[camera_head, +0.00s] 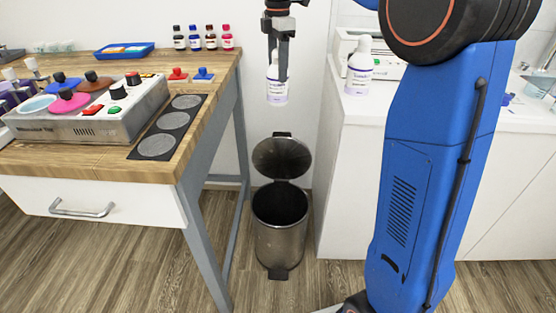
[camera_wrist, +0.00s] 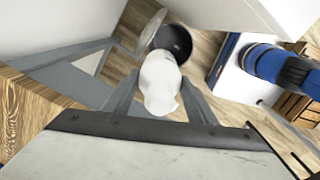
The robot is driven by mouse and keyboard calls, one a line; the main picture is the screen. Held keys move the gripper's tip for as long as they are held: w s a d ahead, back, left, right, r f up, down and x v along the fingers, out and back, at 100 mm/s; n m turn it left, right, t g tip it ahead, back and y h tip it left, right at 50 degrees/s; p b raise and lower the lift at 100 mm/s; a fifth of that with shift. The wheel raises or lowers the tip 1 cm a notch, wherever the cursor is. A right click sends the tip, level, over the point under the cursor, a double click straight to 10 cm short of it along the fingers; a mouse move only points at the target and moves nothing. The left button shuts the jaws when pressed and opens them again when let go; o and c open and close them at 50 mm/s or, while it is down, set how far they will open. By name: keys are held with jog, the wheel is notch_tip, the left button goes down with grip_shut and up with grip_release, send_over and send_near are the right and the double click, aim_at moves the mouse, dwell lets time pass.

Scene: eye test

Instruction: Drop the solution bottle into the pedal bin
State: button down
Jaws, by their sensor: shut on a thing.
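My gripper (camera_head: 279,62) is shut on a white solution bottle (camera_head: 277,92) with a purple-marked label. It holds the bottle upright in the air, above the pedal bin (camera_head: 281,240). The bin is metal and stands on the floor between the table and the white counter. Its lid (camera_head: 282,157) is up and its dark inside looks empty from here. In the wrist view the bottle (camera_wrist: 159,85) is between my gripper's fingers (camera_wrist: 160,105), and the bin's dark opening (camera_wrist: 174,40) shows partly behind it.
A wooden table (camera_head: 200,120) with grey legs stands left of the bin, holding a device (camera_head: 85,115) and several small bottles (camera_head: 203,38). On the right, a white counter (camera_head: 345,108) carries a similar bottle (camera_head: 359,68). The air between held bottle and bin is clear.

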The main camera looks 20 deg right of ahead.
jog(key=f, duration=0.8)
jog(key=w+a+f, duration=0.1)
jog(key=f, duration=0.3)
jog(key=shift+w+f, duration=0.1)
jog(key=shift+f, duration=0.1)
jog(key=s+d+f, duration=0.1)
jog(key=s+f, duration=0.2)
jog(key=f, duration=1.4)
jog(key=s+d+f, duration=0.1)
jog(key=s+f, duration=0.3)
jog(key=f, duration=1.4)
jog(key=shift+s+f, duration=0.15)
jog(key=shift+f, duration=0.1)
jog(key=shift+d, duration=0.1)
jog(key=c, duration=0.7)
grip_release()
jog(key=shift+r, duration=0.1)
notch_tip(320, 180, up, 17)
jog(key=shift+r, duration=0.15)
